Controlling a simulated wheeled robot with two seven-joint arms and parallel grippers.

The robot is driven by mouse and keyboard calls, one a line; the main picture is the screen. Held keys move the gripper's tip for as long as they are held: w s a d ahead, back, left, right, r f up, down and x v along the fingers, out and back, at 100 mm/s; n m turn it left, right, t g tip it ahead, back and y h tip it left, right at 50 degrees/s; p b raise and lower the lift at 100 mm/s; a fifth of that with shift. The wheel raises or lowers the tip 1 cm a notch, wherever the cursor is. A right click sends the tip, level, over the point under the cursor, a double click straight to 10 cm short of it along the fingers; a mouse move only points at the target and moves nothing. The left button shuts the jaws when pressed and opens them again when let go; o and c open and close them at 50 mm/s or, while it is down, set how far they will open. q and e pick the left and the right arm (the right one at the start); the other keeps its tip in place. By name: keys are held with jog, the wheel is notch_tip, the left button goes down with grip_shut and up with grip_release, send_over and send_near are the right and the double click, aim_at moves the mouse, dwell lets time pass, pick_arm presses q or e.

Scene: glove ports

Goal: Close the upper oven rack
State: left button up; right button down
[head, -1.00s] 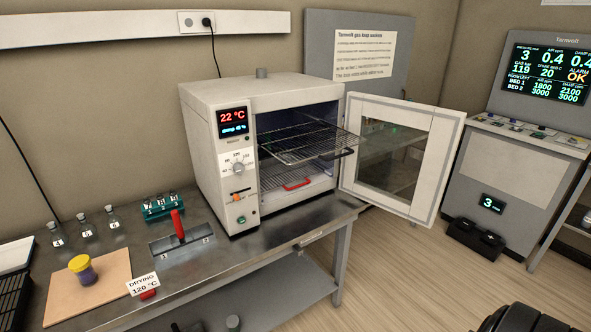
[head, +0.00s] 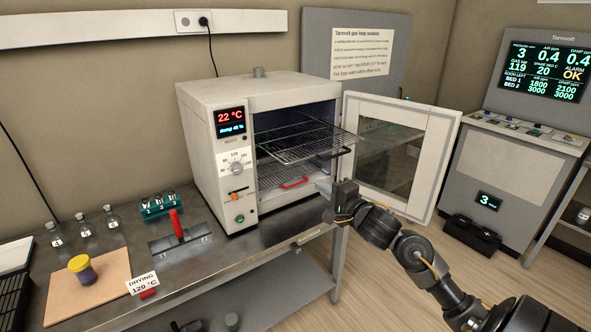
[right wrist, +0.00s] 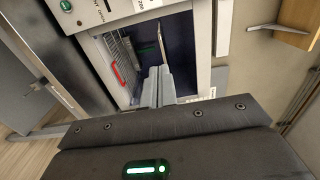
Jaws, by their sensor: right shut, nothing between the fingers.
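The white oven (head: 212,150) stands on the metal bench with its door (head: 395,155) swung open to the right. The upper rack (head: 300,142) is a wire shelf slid partly out of the chamber, with a dark handle at its front right corner. The lower rack (head: 285,172), with a red handle (head: 293,183), sits inside. My right gripper (head: 327,188) is shut and empty, in front of the opening, below and apart from the upper rack's front edge. In the right wrist view the shut fingers (right wrist: 157,85) point toward the chamber, near the red handle (right wrist: 118,76). My left gripper is not in view.
The open door stands close to the right of my right gripper. The bench's front right corner is bare.

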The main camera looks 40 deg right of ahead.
jog(key=w+p, duration=0.2)
jog(key=w, duration=1.1)
jog(key=shift+d, duration=0.15)
